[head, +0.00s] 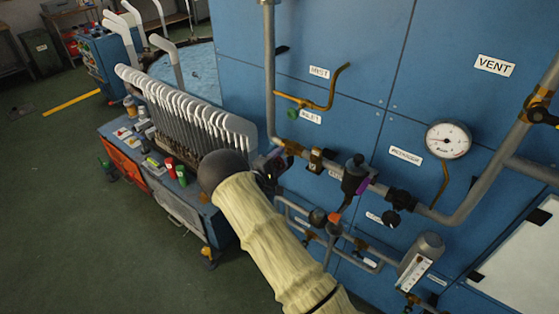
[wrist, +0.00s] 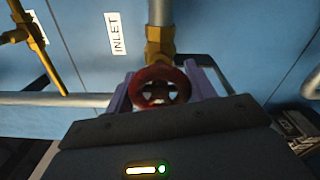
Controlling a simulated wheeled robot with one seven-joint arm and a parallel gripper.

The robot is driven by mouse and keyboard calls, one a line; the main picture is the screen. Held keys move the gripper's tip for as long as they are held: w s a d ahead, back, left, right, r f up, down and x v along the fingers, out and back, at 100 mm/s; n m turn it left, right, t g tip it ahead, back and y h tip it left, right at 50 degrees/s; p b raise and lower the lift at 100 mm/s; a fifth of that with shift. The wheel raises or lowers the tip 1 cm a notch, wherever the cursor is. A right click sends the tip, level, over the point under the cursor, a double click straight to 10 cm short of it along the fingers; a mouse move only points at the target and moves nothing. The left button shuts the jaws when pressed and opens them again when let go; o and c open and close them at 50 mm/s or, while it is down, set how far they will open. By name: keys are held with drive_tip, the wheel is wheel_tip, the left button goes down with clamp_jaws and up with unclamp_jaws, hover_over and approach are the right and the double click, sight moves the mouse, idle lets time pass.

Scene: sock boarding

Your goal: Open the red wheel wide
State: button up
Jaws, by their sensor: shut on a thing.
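The red wheel (wrist: 158,72) is a small round handwheel with spokes, just below a brass fitting in the wrist view. My gripper (wrist: 162,90) has one purple finger on each side of the wheel and is shut on it. The wheel's near edge lies close to the dark gripper body. In the head view my gripper (head: 271,168) is at the pipework on the blue panel, partly behind my pale-sleeved arm. The wheel cannot be made out clearly there.
The blue panel (head: 340,40) carries grey pipes, a round gauge (head: 448,139) and a brass lever pipe (head: 325,105) near the gripper. An INLET label (wrist: 114,33) is beside the pipe. A cart (head: 180,207) with bottles and a rack stands left. The floor (head: 60,220) further left is clear.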

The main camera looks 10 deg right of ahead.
drive_tip(key=shift+s+f, duration=0.15)
drive_tip(key=shift+f, duration=0.2)
drive_tip(key=o, duration=0.8)
drive_tip(key=shift+o, duration=1)
drive_tip(key=shift+r, duration=0.2)
drive_tip(key=b+v, duration=0.3)
drive_tip(key=v, duration=1.4)
drive_tip(key=shift+b, duration=0.3)
drive_tip(key=shift+a, duration=0.1)
